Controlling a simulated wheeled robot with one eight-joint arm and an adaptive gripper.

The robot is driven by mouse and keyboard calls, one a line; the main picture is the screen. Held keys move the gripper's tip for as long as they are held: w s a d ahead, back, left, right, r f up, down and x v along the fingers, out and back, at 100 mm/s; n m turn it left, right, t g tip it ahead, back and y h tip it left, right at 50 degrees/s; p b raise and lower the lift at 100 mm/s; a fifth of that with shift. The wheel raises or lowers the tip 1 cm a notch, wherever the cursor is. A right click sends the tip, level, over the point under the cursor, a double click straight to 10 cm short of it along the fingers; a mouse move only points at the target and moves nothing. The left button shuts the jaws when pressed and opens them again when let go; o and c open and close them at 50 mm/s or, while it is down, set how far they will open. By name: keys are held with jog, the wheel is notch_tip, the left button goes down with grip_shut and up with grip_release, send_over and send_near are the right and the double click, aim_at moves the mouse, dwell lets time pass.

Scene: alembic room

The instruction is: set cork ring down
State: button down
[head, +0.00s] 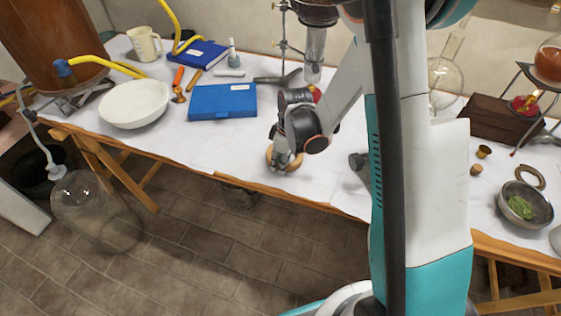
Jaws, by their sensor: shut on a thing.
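The cork ring (297,163) is a tan, round piece at the front edge of the white-covered table, partly hidden behind my gripper. My gripper (283,167) points down and is shut on the cork ring. I cannot tell whether the ring touches the table top or is held just above it. The white table top (225,150) is bare to the left of the ring.
A blue case (222,101) and a white bowl (134,103) stand to the left. A flat tan ring (529,177), small corks (477,169) and a grey bowl (526,206) with green contents lie to the right. A large glass vessel (92,212) stands on the floor.

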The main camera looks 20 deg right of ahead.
jog(key=c, duration=1.4)
grip_release()
jog(key=shift+o, duration=0.2)
jog(key=s+d+r+m+t+p, duration=0.15)
jog(key=s+r, duration=0.25)
jog(key=r, duration=0.8)
jog(key=s+r+m+t+p, duration=0.1)
jog(key=s+r+m+p, duration=0.25)
jog(key=r, duration=0.85)
jog(key=s+d+r+m+t+h, duration=0.1)
jog(key=s+r+m+t, duration=0.2)
jog(key=s, duration=0.8)
jog(key=shift+s+r+m+b, duration=0.35)
jog(key=shift+r+m, duration=0.95)
jog(key=shift+r, duration=0.45)
jog(key=shift+t, duration=0.25)
